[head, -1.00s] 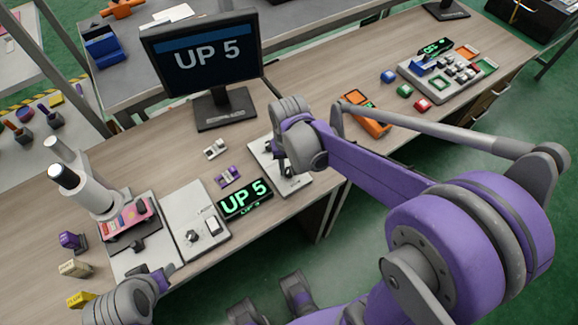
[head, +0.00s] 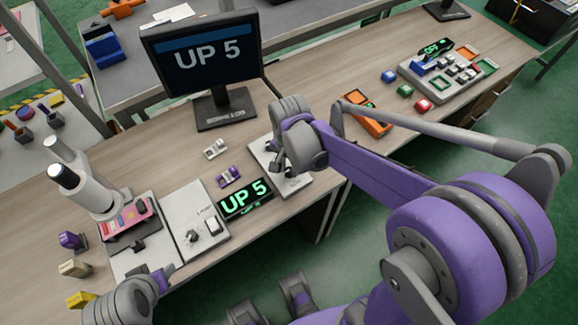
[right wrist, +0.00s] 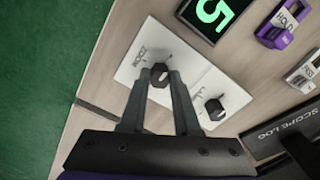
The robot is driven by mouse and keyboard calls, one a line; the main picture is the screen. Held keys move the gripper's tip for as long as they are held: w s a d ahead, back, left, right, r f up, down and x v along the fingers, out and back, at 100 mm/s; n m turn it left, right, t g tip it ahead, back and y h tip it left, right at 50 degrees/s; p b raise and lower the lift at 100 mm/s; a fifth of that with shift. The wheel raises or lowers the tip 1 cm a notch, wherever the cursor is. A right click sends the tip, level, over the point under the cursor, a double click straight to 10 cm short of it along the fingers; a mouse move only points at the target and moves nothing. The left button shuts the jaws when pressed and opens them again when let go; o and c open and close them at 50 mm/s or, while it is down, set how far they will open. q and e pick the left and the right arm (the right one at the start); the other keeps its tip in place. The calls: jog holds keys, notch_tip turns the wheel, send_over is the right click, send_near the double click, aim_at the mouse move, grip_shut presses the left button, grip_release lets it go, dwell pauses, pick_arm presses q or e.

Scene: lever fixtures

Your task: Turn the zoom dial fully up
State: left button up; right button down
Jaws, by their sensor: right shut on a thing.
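The zoom dial (right wrist: 160,73) is a dark knob on a pale plate (right wrist: 130,68), beside a small label that seems to read ZOOM. My right gripper (right wrist: 160,79) is shut on it, one finger on each side. In the head view the plate (head: 262,149) is partly covered by my right wrist, and the fingertips are hard to make out. A second dark knob (right wrist: 215,107) sits on the same plate, outside the fingers. The small display (head: 245,200) and the monitor (head: 206,56) both read UP 5. My left arm shows at the bottom left, but its fingers do not.
A microscope (head: 85,180) and a panel with a knob and a switch (head: 188,205) stand to the left. A purple fixture (head: 229,176) and a white fixture (head: 214,149) sit near the plate. An orange device (head: 367,115) and a button console (head: 450,80) are to the right.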

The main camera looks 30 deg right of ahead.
aim_at(289, 170)
dwell(0.4)
jog(key=c, duration=0.6)
grip_release()
jog(key=shift+c, duration=0.2)
pick_arm(q)
jog(key=shift+w+r+p, duration=0.1)
jog(key=shift+r+p, duration=0.65)
jog(key=shift+r, duration=0.1)
pick_arm(e)
notch_tip(289, 170, up, 11)
jog(key=shift+f, duration=0.1)
pick_arm(q)
notch_tip(289, 170, up, 6)
jog(key=w+p, duration=0.1)
jog(key=p, duration=0.4)
jog(key=shift+w+r, duration=0.2)
jog(key=shift+w, duration=0.05)
pick_arm(e)
jog(key=s+a+n+t, duration=0.3)
jog(key=s+n+t, duration=0.2)
jog(key=s+n, duration=0.5)
jog(key=shift+a+r+n, duration=0.15)
jog(key=shift+r+n, duration=0.25)
jog(key=shift+n, duration=0.2)
